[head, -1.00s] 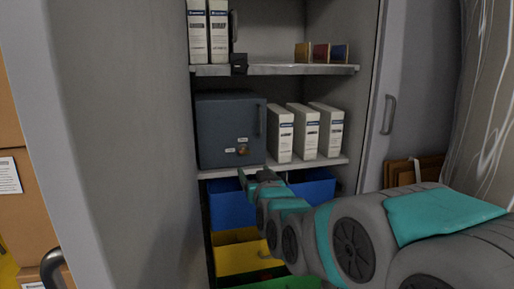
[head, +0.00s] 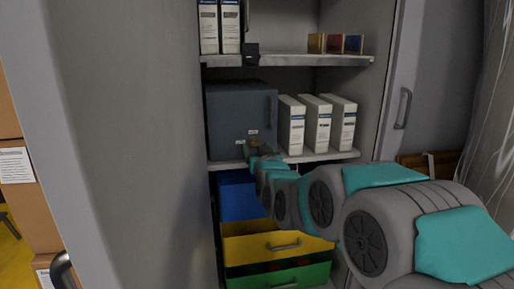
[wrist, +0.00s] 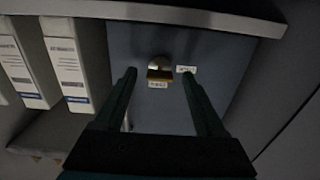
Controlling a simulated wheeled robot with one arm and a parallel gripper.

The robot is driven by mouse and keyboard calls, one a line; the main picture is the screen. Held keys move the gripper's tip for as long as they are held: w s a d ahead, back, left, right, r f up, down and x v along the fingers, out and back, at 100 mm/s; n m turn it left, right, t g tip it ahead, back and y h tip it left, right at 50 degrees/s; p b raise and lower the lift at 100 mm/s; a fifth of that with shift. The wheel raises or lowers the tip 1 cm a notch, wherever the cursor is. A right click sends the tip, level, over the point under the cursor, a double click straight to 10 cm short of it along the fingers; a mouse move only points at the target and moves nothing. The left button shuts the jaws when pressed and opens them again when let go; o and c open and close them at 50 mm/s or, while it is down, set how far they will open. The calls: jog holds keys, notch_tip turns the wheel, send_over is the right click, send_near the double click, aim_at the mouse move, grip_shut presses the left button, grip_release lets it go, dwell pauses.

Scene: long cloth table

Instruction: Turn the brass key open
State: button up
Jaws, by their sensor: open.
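The brass key (wrist: 159,73) sits in a round lock on the front of a dark blue-grey box (wrist: 205,48). In the wrist view it shows between my two fingers, with small white labels beside it. Whether the fingers touch it I cannot tell. My gripper (wrist: 158,74) is open, one finger on each side of the key. In the head view the box (head: 226,112) stands on the middle shelf, and my gripper (head: 254,147) is at its lower right front, partly hiding the lock. The label text is too small to read.
White binders (head: 316,124) stand right of the box on the shelf (head: 345,154). Blue, yellow (head: 262,248) and green drawers lie below. A cabinet side panel (head: 120,150) is close on the left. The upper shelf holds more binders and small coloured items.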

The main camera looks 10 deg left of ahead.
jog(key=shift+w, duration=0.1)
grip_shut()
dwell(0.6)
